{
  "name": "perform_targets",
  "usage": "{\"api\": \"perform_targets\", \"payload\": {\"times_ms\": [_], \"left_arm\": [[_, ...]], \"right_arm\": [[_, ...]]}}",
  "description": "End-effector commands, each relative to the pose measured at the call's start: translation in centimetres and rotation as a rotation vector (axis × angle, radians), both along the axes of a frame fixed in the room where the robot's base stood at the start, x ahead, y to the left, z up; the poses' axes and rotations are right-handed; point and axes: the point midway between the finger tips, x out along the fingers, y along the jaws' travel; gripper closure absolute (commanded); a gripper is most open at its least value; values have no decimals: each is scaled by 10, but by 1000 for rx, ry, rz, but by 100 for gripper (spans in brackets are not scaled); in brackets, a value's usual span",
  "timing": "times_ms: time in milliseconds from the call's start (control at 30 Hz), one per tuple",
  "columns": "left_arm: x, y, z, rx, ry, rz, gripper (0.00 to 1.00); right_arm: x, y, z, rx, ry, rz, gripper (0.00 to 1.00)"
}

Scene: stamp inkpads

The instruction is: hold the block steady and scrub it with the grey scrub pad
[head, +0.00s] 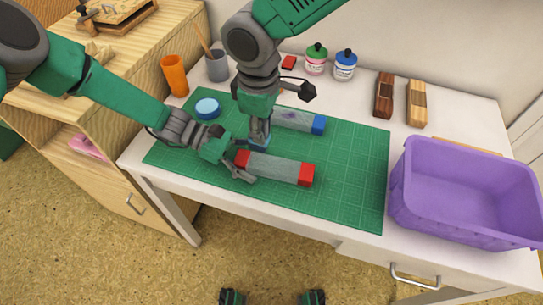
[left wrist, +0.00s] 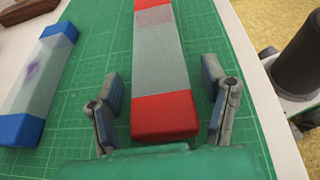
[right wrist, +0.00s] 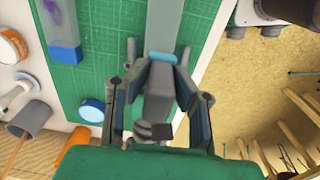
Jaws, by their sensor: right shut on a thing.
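A grey block with red ends (head: 275,168) lies on the green cutting mat (head: 350,180); it fills the middle of the left wrist view (left wrist: 163,60). My left gripper (head: 238,163) is at its left red end. Its fingers stand open on either side of that end, with gaps showing in the left wrist view. My right gripper (head: 259,138) points down just behind that block and is shut on a small pad (head: 259,144), which looks light blue; it also shows at the fingertips in the right wrist view (right wrist: 160,57). The gripper hides much of the pad.
A block with blue ends and a purple stain (head: 295,119) lies behind. A round blue-topped thing (head: 207,108), an orange cup (head: 175,75) and a grey cup (head: 217,66) are at left. Bottles (head: 316,60), wooden blocks (head: 416,103) and a purple bin (head: 465,195) line the back and right.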

Motion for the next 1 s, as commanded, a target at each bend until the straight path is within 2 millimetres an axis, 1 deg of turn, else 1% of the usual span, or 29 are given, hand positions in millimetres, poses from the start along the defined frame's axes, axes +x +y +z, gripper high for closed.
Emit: {"api": "perform_targets", "payload": {"times_ms": [167,267,367,600,700,833,1000], "left_arm": [[0,1,0,1,0,0,33],[2,7,2,1,-1,1,33],[6,20,8,1,-1,3,33],[18,67,27,0,-2,5,33],[23,84,34,0,-1,4,33],[26,99,40,0,-1,2,33],[28,108,44,0,1,0,33]], "right_arm": [[0,0,0,0,0,0,100],[0,0,0,0,0,0,100],[0,0,0,0,0,0,100],[0,1,0,0,0,0,100],[0,0,0,0,0,0,100],[0,0,0,0,0,0,100],[0,-1,0,1,0,0,100]]}}
